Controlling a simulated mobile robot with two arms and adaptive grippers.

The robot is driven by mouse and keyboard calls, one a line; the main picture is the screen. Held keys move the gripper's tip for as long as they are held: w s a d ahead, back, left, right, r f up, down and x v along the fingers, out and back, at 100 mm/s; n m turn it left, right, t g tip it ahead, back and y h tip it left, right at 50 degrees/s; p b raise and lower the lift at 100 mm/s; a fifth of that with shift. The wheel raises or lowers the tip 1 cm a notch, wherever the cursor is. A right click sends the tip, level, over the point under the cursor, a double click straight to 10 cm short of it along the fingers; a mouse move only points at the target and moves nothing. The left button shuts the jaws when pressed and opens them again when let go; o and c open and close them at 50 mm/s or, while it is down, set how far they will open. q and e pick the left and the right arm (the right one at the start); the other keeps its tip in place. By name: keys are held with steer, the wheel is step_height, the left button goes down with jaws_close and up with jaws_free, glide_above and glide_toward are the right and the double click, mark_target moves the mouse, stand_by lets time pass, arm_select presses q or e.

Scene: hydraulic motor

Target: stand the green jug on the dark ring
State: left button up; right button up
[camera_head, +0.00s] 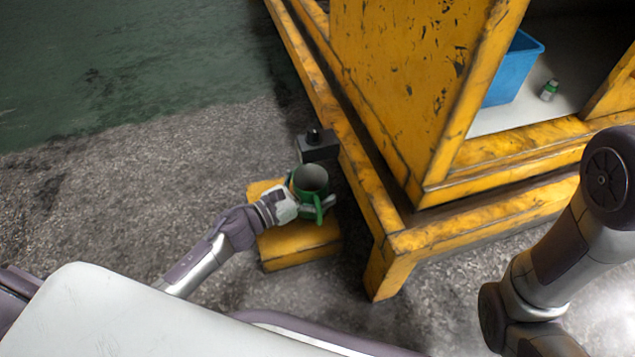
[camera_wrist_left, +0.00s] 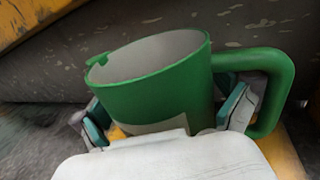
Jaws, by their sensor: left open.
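The green jug (camera_head: 311,180) stands upright on a yellow block (camera_head: 300,248), its handle toward the front in the head view. In the left wrist view the jug (camera_wrist_left: 165,90) fills the middle, with its handle on the right. My left gripper (camera_head: 311,195) is open, with one finger on each side of the jug. In the left wrist view the gripper (camera_wrist_left: 165,115) has its teal finger pads close to the jug's wall; I cannot tell whether they touch it. I cannot make out the dark ring; the jug's base is hidden by the gripper.
A dark box with a knob (camera_head: 317,146) is just behind the jug. A worn yellow cabinet frame (camera_head: 400,240) rises close on the right. Inside it are a blue bin (camera_head: 514,70) and a small green-capped bottle (camera_head: 549,91). The grey floor at the left is clear.

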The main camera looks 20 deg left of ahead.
mark_target(296, 196)
arm_select(q)
steer(key=p+v, duration=0.4)
steer(key=v, duration=0.7)
steer(key=shift+s+a, duration=0.3)
steer(key=shift+s, duration=0.05)
